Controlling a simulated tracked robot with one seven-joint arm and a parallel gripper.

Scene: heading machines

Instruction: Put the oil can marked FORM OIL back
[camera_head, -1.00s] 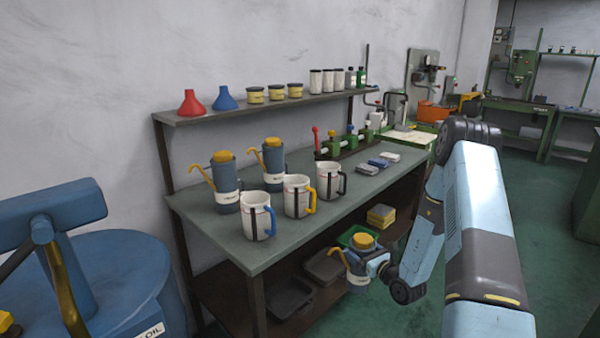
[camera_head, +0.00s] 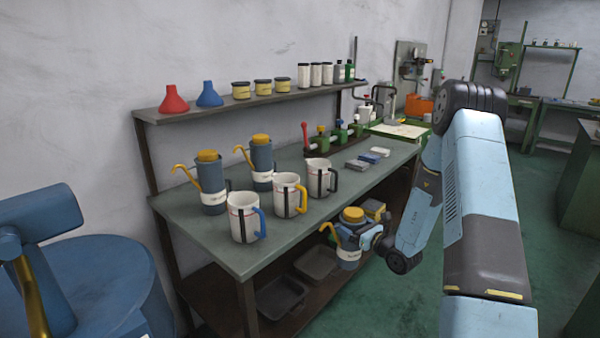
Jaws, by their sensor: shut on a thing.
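My gripper (camera_head: 370,238) is shut on a blue-grey oil can (camera_head: 348,257) with a yellow cap, a yellow spout and a pale label. I hold it roughly upright in front of the bench's front edge, below the level of its top. The label is too small to read. Two similar oil cans stand on the bench top: one nearer (camera_head: 212,185) and one farther back (camera_head: 262,163). Their labels are also unreadable from here. The green-grey bench (camera_head: 205,235) has free surface at its right front and around the cans.
White measuring jugs with a blue handle (camera_head: 242,217), yellow handle (camera_head: 288,195) and black handle (camera_head: 317,178) stand along the bench. A shelf (camera_head: 220,108) above holds funnels and jars. Trays (camera_head: 281,297) lie on the lower shelf. A blue drum (camera_head: 95,280) is at left.

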